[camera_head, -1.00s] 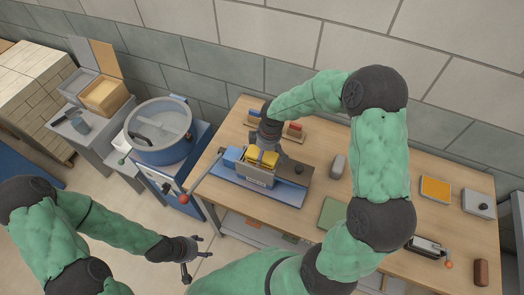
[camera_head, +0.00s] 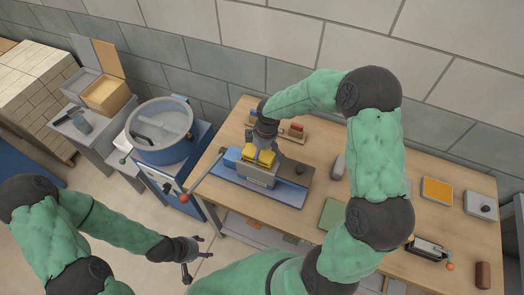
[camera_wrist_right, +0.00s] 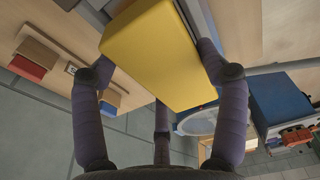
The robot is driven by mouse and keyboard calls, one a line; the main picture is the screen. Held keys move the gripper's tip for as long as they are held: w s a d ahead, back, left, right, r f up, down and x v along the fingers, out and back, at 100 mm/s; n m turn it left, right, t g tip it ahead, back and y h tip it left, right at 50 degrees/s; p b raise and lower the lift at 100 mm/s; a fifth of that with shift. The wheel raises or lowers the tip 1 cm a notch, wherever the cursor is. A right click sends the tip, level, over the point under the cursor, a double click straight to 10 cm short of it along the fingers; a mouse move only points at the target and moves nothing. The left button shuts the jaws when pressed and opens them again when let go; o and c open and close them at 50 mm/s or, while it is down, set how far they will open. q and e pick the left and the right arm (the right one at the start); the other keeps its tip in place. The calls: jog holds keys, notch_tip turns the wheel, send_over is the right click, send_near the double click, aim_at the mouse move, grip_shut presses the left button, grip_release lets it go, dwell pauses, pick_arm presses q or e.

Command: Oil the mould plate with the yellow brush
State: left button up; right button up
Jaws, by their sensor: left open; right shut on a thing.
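The yellow brush (camera_head: 258,156) is in my right gripper (camera_head: 265,158), whose dark fingers are closed around it. In the right wrist view its large yellow block (camera_wrist_right: 155,50) lies between the fingers; its bristles are not visible. The brush is over the grey mould box (camera_head: 258,175) on the blue press bed (camera_head: 289,193). The gripper and brush hide part of the box top, so I cannot tell whether the brush touches the mould plate. My left gripper (camera_head: 198,260) is open and empty, low in front of the bench, away from the mould.
A rack with a red block (camera_head: 297,129) stands behind the press. A blue mixer drum (camera_head: 160,133) stands further left. A grey block (camera_head: 338,166), green plate (camera_head: 331,214) and orange-topped tray (camera_head: 437,191) lie to the right.

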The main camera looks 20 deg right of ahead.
jog(key=shift+s, duration=0.15)
jog(key=shift+s+d, duration=0.55)
jog(key=shift+s, duration=0.05)
jog(key=shift+w+a, duration=0.15)
jog(key=shift+w, duration=0.1)
jog(key=shift+w+a, duration=0.45)
jog(key=shift+s+d, duration=0.1)
jog(key=shift+s+d, duration=0.5)
jog(key=shift+s, duration=0.05)
